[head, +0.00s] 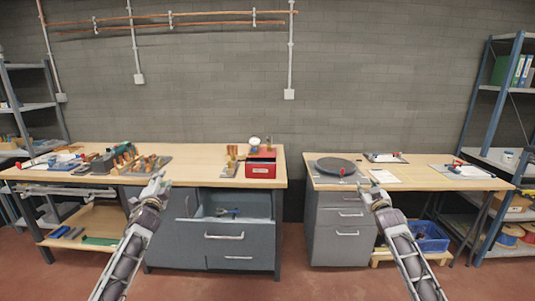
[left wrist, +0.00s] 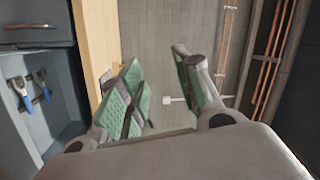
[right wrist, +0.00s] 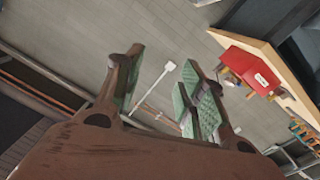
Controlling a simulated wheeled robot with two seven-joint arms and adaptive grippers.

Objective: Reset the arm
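My left gripper (head: 158,182) is raised in front of the left workbench, above the floor side of its front edge. In the left wrist view its padded fingers (left wrist: 160,95) stand apart with nothing between them. My right gripper (head: 369,188) is raised in front of the right workbench, by its drawer cabinet. In the right wrist view its green-padded fingers (right wrist: 155,90) stand apart and hold nothing. Both arms reach up from the bottom of the head view.
The left workbench (head: 205,165) carries tools and a red box (head: 261,168); an open drawer (head: 235,207) below holds blue-handled tools. The right workbench (head: 425,178) carries a dark round disc (head: 335,166) and papers. A blue crate (head: 430,237) sits low. Shelves stand at both sides.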

